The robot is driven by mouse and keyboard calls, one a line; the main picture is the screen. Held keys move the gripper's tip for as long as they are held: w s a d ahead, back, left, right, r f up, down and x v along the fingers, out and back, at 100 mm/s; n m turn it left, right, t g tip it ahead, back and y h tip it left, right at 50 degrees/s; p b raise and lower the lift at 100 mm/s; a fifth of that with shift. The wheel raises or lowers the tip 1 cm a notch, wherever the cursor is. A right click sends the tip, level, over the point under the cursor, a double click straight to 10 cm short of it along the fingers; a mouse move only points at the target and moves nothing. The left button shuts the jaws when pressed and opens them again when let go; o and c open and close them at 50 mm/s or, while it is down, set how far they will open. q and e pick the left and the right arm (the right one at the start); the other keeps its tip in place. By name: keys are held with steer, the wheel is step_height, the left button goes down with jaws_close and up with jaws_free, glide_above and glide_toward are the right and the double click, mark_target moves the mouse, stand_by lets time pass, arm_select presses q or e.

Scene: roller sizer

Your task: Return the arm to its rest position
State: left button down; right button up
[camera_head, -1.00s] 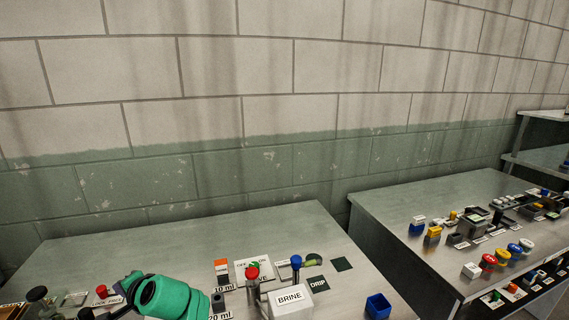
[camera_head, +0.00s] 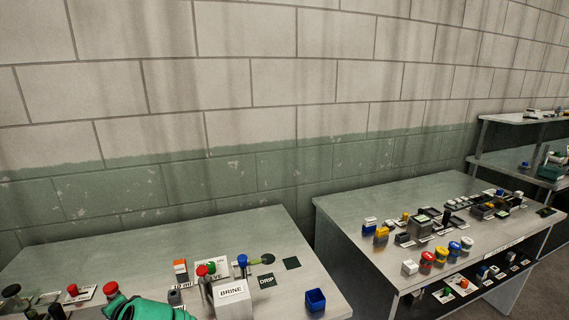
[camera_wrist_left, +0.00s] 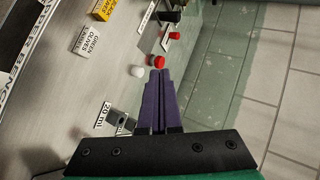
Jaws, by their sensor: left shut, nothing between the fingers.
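My left gripper (camera_wrist_left: 160,88) shows in the left wrist view with its two purple fingers together and nothing between them. Its tips point towards a small red knob (camera_wrist_left: 159,61) and a white knob (camera_wrist_left: 137,71) on the metal bench; I cannot tell the height above them. My right gripper is in neither view.
The left bench (camera_head: 130,243) holds a white BRINE box (camera_head: 232,300), red and blue knobs, and a blue cup (camera_head: 315,299). A second bench (camera_head: 345,201) at the right carries several coloured containers. A block wall (camera_head: 240,90) stands behind.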

arm_select(q)
steer(key=s+f+n+h, duration=0.1)
steer(key=s+f+h, duration=0.25)
steer(key=f, duration=0.25)
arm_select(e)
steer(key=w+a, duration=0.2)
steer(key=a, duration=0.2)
arm_select(q)
steer(key=s+d+f+n+g+h, duration=0.1)
steer(key=s+d+f+h, duration=0.2)
steer(key=s+d, duration=0.4)
steer(key=s+d+f+g+h, duration=0.1)
steer(key=s+d+f+h, duration=0.25)
steer(key=s+d, duration=0.35)
step_height(320, 180, down, 28)
steer(key=s+d+g+b, duration=0.1)
steer(key=s+b, duration=0.1)
steer(key=b, duration=0.2)
steer(key=s+a+f+g+b, duration=0.1)
steer(key=s+a+f+b, duration=0.2)
steer(key=s+f, duration=1.3)
steer(key=shift+s+f+g+b, duration=0.2)
steer(key=shift+f+g+b, duration=0.15)
steer(key=shift+f, duration=0.25)
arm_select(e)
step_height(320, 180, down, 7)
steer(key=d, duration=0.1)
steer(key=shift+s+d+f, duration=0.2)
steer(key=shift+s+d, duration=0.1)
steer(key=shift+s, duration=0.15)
